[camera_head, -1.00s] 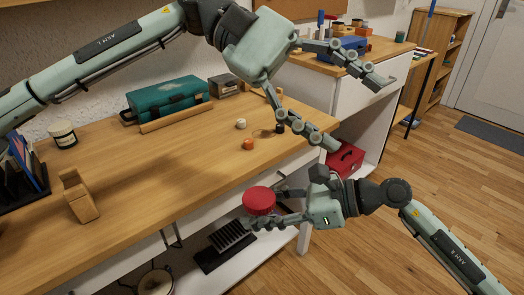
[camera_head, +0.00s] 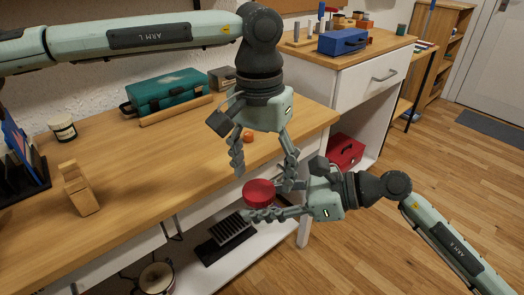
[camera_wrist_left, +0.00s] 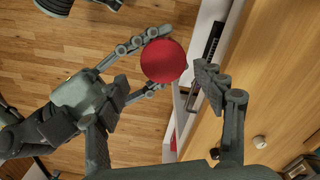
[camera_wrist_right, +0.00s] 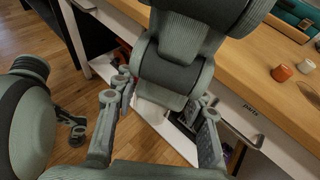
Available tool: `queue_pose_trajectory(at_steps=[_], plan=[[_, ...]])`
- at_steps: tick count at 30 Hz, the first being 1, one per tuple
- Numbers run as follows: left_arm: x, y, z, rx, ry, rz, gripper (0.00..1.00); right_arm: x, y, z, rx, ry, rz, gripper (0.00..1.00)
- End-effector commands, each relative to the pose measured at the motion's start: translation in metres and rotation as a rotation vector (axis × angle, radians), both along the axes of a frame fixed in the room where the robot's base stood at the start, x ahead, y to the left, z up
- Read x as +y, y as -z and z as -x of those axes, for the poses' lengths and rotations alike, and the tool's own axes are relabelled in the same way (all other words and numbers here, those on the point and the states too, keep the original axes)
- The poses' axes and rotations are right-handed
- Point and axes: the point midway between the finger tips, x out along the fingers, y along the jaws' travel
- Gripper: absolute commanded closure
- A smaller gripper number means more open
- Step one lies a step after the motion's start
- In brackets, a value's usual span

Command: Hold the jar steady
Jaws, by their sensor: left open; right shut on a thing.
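The jar shows mainly as a round red lid (camera_head: 259,192) in the head view, held out in front of the desk's front edge. Its lid also fills the middle of the left wrist view (camera_wrist_left: 163,61). My right gripper (camera_head: 266,202) is shut on the jar, with its fingers at either side below the lid. My left gripper (camera_head: 263,174) points down above the lid, open, with its fingers spread wide and apart from the lid. The jar's body is mostly hidden by the lid and fingers.
The wooden desk (camera_head: 130,200) lies left of the jar. On it are a teal case (camera_head: 165,91), a wooden block (camera_head: 79,190), a dark-lidded jar (camera_head: 62,129) and a small orange piece (camera_head: 248,137). A red toolbox (camera_head: 345,152) sits beyond my right gripper. Open floor lies right.

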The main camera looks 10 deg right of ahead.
Motion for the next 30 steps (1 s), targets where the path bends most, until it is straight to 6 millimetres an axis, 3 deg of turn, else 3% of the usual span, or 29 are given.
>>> queue_pose_trajectory(at_steps=[6,16,28,30], plan=[[-0.001,0.022,0.0,0.001,-0.001,0.002,0.31,0.0,-0.001,0.0,-0.001,0.0,-0.001,1.0],[-0.001,0.026,0.001,0.002,-0.001,0.002,0.31,0.0,-0.001,0.0,-0.001,0.0,-0.001,1.0],[-0.004,0.026,0.003,0.005,0.002,0.008,0.79,0.001,-0.001,0.0,-0.003,0.001,-0.003,1.0],[-0.004,0.026,0.003,0.006,0.0,0.009,0.83,0.001,-0.002,0.0,-0.003,0.001,-0.004,1.0]])
